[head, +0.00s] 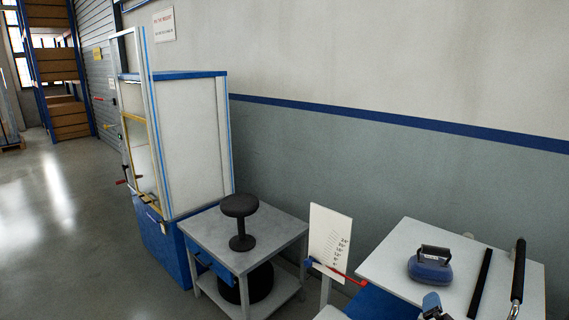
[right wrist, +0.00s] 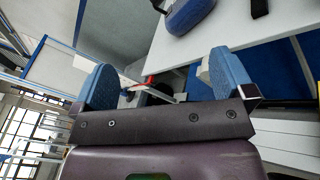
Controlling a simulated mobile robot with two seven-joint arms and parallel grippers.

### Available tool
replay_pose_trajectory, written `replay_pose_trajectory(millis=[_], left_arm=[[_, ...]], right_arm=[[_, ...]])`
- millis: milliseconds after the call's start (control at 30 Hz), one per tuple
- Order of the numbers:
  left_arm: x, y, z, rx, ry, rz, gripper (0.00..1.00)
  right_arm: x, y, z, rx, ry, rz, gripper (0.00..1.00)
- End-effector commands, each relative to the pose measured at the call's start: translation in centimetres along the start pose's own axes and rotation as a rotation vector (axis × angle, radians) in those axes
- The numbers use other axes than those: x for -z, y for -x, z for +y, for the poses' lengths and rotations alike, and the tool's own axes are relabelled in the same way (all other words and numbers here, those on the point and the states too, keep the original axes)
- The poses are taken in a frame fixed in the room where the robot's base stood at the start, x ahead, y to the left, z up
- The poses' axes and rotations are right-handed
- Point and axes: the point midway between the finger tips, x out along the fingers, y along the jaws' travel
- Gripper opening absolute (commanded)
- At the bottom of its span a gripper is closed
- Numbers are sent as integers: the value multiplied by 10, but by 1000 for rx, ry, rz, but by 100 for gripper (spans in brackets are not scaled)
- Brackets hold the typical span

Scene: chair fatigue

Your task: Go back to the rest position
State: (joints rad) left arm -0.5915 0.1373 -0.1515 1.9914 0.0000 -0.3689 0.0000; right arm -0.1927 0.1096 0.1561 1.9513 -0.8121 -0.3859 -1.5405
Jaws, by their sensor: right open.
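My right gripper (head: 433,305) shows at the bottom edge of the head view, in front of the white table. In the right wrist view my right gripper (right wrist: 165,80) has its two blue fingers wide apart, with nothing between them. The blue weight with a dark handle (head: 430,266) rests on the white table (head: 400,245), apart from the gripper. This weight also shows at the top of the right wrist view (right wrist: 188,14). My left gripper is in neither view.
A black bar (head: 480,282) and a black-handled tool (head: 518,270) lie on the white table. A scale board (head: 328,235) with a red pointer (head: 345,275) stands left of it. A black stool (head: 240,215) stands on the grey cart (head: 205,228) beside a tall cabinet (head: 190,140). Open floor lies left.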

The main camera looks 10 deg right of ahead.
Motion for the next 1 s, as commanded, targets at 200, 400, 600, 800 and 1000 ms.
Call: replay_pose_trajectory(millis=[200,400,600,800,1000], left_arm=[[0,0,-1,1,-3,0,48],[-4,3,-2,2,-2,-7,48],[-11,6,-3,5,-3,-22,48],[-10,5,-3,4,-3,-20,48],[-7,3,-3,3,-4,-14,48]], right_arm=[[20,7,10,-3,-542,84,100],[48,24,11,57,-1057,190,100],[83,55,5,199,-1558,292,100],[121,101,-7,422,-1982,357,100],[158,166,-31,665,-2161,381,100]])
